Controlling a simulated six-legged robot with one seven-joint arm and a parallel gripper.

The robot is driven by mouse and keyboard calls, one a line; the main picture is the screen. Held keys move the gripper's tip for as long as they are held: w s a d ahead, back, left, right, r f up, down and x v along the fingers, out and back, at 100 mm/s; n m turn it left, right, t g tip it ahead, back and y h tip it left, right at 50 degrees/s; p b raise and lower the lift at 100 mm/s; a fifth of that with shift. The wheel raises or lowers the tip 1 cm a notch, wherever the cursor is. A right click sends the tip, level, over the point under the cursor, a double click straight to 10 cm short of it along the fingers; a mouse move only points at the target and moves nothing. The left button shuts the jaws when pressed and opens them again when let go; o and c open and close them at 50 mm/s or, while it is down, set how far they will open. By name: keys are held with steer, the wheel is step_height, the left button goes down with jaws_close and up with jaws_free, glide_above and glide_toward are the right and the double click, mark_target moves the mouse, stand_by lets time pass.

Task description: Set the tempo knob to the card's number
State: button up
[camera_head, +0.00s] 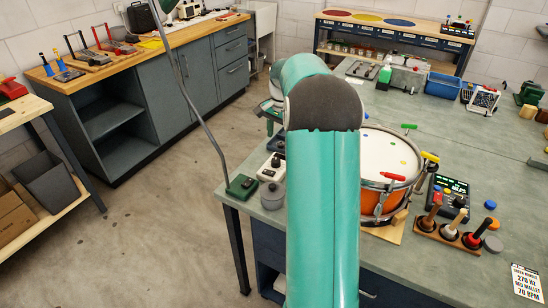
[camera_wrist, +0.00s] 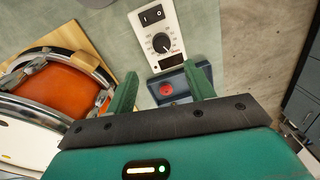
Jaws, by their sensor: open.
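The tempo knob (camera_wrist: 161,43) is a black dial on a white box (camera_wrist: 147,26), with a printed scale around it, in the wrist view. Its white pointer mark is too small to read surely. In the head view the white box (camera_head: 268,171) sits on the bench's left part, partly behind my arm. The card (camera_head: 526,282) lies at the bench's right front and reads 270 Hz, red mallet, 70 BPM. My gripper (camera_wrist: 160,70) is open and empty, its green fingers apart on either side below the knob. The head view hides the gripper behind my arm.
A dark block with a red button (camera_wrist: 166,89) shows between the fingers. An orange drum (camera_head: 384,160) stands close by on a wooden board. A grey round pot (camera_head: 273,196) sits next to the white box. Mallets (camera_head: 450,232) stand in a holder at right.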

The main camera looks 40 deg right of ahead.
mark_target(276, 160)
steer(key=f, duration=0.7)
steer(key=w+f, duration=0.1)
steer(key=f, duration=0.2)
steer(key=shift+a+f, duration=0.2)
steer(key=shift+f, duration=0.05)
steer(key=shift+s, duration=0.1)
steer(key=shift+c, duration=0.2)
steer(key=c, duration=0.9)
